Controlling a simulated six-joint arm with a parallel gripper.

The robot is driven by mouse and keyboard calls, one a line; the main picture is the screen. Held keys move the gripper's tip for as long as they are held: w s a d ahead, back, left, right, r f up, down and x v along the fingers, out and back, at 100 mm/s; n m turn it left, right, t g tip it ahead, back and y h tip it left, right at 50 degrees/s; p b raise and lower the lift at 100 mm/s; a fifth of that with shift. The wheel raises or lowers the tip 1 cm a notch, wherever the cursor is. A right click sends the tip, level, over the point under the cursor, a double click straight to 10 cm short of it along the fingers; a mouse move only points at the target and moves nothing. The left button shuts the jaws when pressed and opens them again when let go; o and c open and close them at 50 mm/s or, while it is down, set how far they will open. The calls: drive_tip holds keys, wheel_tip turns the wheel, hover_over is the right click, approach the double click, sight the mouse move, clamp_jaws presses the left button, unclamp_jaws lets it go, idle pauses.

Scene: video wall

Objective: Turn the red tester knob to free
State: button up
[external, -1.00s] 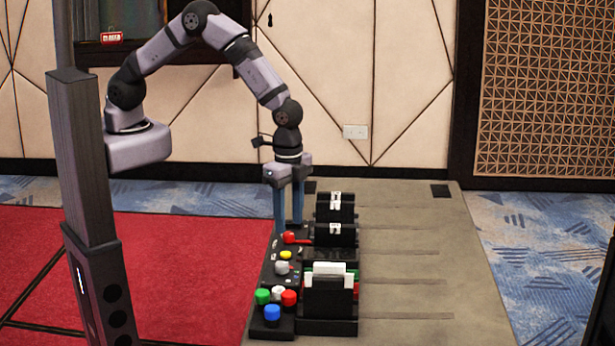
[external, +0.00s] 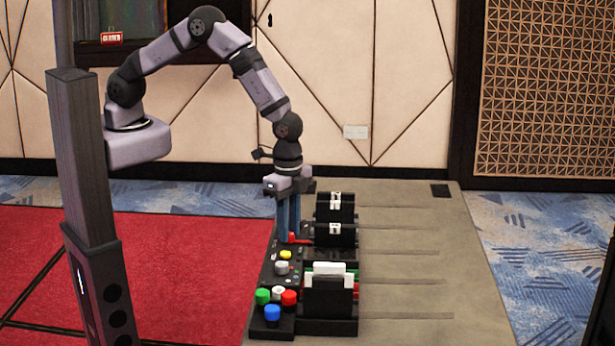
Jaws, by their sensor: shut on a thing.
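The red tester knob (external: 293,238) sits on the black panel near its far end, with a red bar reaching to the right. My gripper (external: 289,236) points straight down at the knob, and its blue fingers are shut on it. The fingers cover part of the knob. The markings around the knob are too small to read, so I cannot tell which setting it points to.
Just nearer on the panel are a yellow knob (external: 285,254) and a white knob (external: 282,267). Green (external: 262,296), red (external: 289,297) and blue (external: 272,313) caps stand at the near end. Black holders with white cards (external: 335,200) stand close to the right of my fingers. The tabletop (external: 410,270) farther right is clear.

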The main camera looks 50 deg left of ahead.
drive_tip(key=shift+n, duration=0.4)
drive_tip(key=n+b, duration=0.1)
drive_tip(key=n, duration=0.2)
drive_tip(key=shift+w, duration=0.1)
drive_tip(key=n, duration=0.5)
drive_tip(key=n+b, duration=0.1)
drive_tip(key=n, duration=0.3)
drive_tip(key=shift+r+n, duration=0.1)
drive_tip(key=shift+n, duration=2.4)
drive_tip(key=o, duration=1.1)
drive_tip(key=shift+a, duration=0.1)
drive_tip(key=shift+c, duration=0.2)
